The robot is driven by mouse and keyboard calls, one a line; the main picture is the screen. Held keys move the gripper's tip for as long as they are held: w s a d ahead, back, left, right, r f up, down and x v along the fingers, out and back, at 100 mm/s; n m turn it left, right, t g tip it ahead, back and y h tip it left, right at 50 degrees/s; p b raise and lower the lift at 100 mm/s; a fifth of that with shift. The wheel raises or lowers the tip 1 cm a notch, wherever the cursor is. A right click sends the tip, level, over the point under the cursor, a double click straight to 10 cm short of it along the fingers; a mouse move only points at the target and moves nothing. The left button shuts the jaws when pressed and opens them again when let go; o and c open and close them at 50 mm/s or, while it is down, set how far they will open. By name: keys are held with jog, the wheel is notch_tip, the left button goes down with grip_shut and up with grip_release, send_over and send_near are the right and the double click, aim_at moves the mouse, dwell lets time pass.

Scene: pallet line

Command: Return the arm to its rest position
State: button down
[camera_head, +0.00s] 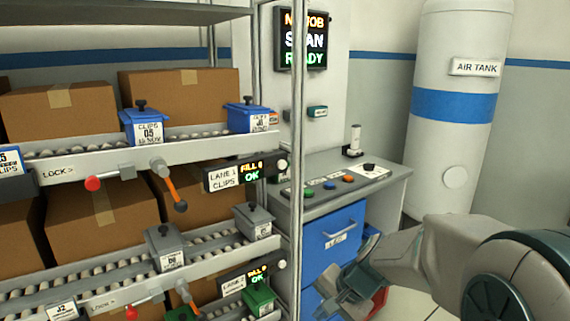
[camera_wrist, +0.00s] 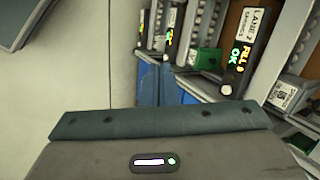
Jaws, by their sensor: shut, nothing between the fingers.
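My arm (camera_head: 440,265) comes in from the lower right in the head view, a light grey link with a dark round joint. My gripper (camera_head: 338,292) is at its left end, in front of the blue drawers, low and right of the rack. It is shut with nothing in it.
A flow rack (camera_head: 130,165) with cartons and blue, grey and green bins stands left; its post (camera_head: 297,150) is near my gripper. Behind are a button desk (camera_head: 345,180) and blue drawers (camera_head: 333,240). A white air tank (camera_head: 455,130) stands right. Floor (camera_wrist: 85,70) shows bare in the wrist view.

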jog(key=s+d+r+n+h+p, duration=0.2)
jog(key=s+d+r+n+p, duration=0.1)
jog(key=s+r+p, duration=0.2)
jog(key=s+d+r+n+h+p, duration=0.3)
jog(key=s+r+n+p, duration=0.1)
jog(key=s+r, duration=0.5)
jog(key=shift+s+d+r+n+p, duration=0.35)
jog(key=shift+r+p, duration=0.25)
jog(key=shift+r, duration=0.3)
